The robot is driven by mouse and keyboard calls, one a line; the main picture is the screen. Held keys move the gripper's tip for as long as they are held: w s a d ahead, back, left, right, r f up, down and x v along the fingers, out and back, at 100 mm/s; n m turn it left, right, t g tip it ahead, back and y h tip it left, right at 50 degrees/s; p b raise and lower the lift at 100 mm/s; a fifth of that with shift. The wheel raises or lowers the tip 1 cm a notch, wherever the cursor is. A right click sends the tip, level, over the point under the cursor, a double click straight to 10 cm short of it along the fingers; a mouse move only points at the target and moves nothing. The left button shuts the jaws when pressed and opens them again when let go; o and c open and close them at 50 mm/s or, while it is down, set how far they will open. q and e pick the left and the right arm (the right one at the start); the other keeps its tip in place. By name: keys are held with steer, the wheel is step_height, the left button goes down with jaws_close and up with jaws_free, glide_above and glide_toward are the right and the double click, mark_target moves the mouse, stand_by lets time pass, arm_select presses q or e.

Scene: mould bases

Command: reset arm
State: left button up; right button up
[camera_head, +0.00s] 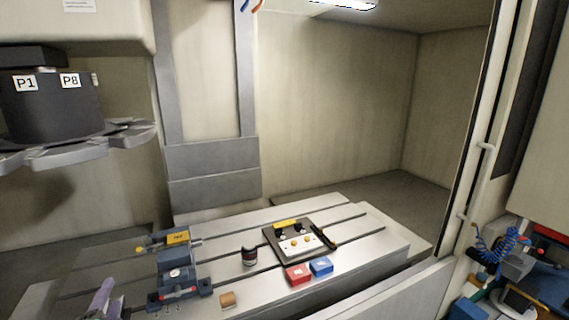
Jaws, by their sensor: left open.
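My left gripper (112,297) shows small at the lower left edge of the picture, a greyish-purple shape cut off by the bottom border. Its fingers stand apart, and nothing shows between them. It is left of and in front of a blue-grey vise-like fixture (175,272), apart from it in the picture. My right gripper is not in view.
A slotted metal table (220,230) fills the lower middle. On it are a dark tray (272,236), red (298,275) and blue (321,267) blocks, a dark cylinder (249,257) and an orange-brown block (228,300). A tool carousel (50,115) hangs upper left.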

arm_select(q)
steer(key=d+f+n+g+h, duration=0.3)
steer(key=f+n+g, duration=0.15)
steer(key=f, duration=0.65)
steer(key=s+d+f+n+g+h, duration=0.5)
steer(key=s+d+f+n+g, duration=0.1)
steer(key=s+d+f, duration=0.45)
step_height(320, 180, down, 28)
steer(key=s+g+b, duration=0.1)
steer(key=b, duration=0.5)
steer(key=s+a+f+g+b, duration=0.1)
steer(key=s+a+f+b, duration=0.2)
steer(key=s+f, duration=1.4)
step_height(320, 180, down, 3)
steer(key=shift+s+a+r+m+b, duration=0.15)
steer(key=shift+s+m+b, duration=0.1)
steer(key=shift+m+b, duration=0.25)
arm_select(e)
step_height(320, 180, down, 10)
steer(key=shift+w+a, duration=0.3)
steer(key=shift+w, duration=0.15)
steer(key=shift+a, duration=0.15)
